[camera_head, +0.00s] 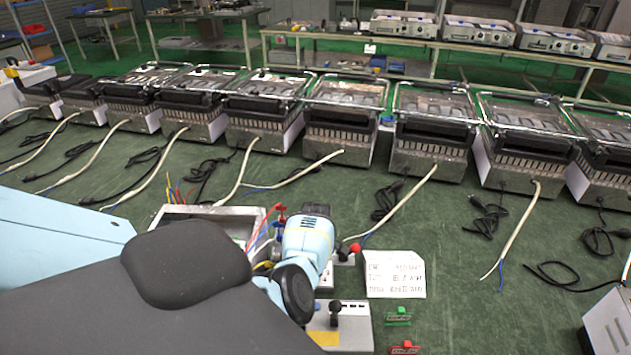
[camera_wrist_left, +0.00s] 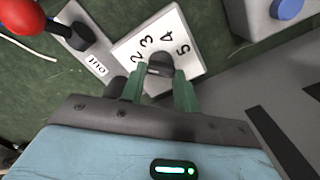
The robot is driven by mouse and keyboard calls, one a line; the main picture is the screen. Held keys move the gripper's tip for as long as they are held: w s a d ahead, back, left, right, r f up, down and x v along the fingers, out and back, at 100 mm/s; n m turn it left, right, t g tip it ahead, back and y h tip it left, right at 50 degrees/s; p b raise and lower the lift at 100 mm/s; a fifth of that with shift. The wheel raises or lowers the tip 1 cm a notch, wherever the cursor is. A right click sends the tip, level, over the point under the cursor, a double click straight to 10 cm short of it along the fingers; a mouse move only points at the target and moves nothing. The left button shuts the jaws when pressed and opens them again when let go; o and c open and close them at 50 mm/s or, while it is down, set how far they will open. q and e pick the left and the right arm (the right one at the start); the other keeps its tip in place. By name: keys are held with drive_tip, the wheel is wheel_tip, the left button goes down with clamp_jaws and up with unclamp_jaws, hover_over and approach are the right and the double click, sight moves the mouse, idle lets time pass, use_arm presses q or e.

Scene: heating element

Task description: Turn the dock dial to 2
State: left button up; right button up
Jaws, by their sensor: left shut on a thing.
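The dock dial's white plate (camera_wrist_left: 127,53) shows in the left wrist view, with the numbers 2, 3, 4 and 5 around a dark knob (camera_wrist_left: 160,65). My left gripper (camera_wrist_left: 159,83) has its two green fingers on either side of the knob and is shut on it. I cannot tell which number the knob points at. In the head view my light blue left wrist (camera_head: 306,240) is over the dock and hides the dial and the fingertips. My right gripper is not in view.
A red-ball lever (camera_wrist_left: 20,17) stands close to the dial. A blue button (camera_wrist_left: 288,8) is at the wrist view's top right. In the head view, a white sign (camera_head: 394,274) and a black-knobbed lever (camera_head: 335,312) are near my wrist.

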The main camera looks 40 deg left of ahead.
use_arm(q)
drive_tip(key=o, duration=1)
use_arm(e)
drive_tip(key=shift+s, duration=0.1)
use_arm(q)
wheel_tip(320, 180, up, 7)
drive_tip(key=shift+p, duration=0.95)
drive_tip(key=shift+r, duration=0.4)
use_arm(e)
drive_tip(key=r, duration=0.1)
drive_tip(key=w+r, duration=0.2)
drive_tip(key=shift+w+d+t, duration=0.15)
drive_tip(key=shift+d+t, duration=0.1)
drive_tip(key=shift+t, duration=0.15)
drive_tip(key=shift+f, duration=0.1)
